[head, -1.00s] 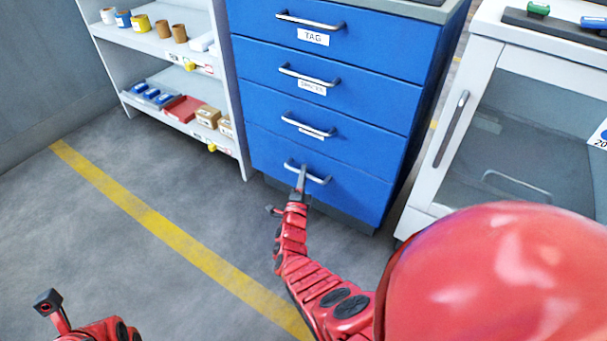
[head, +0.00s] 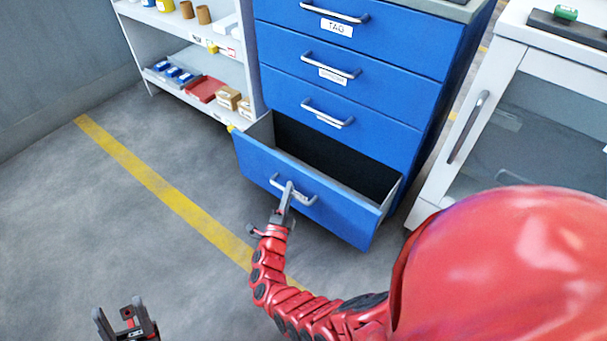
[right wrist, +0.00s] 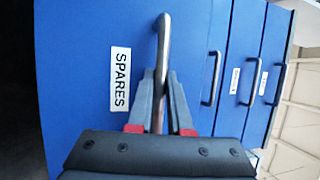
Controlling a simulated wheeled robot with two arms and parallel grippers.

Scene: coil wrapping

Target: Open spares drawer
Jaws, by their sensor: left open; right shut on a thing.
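The spares drawer (head: 325,203) is the bottom drawer of the blue cabinet (head: 345,103). It stands pulled out, and the part of its inside that shows is dark, with no contents visible. Its label reads SPARES in the right wrist view (right wrist: 120,79). My right gripper (head: 288,194) is shut on the drawer's metal handle (head: 305,198); in the right wrist view its two fingers (right wrist: 160,105) clasp the handle bar (right wrist: 162,50). My left gripper (head: 126,318) is open and empty, low over the floor at the bottom left.
A grey shelf unit (head: 258,60) with boxes and a red tray (head: 207,89) stands left of the cabinet. A white glass-fronted cabinet (head: 488,75) stands to the right. The floor (head: 95,210), with a yellow line (head: 165,188), is clear at left.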

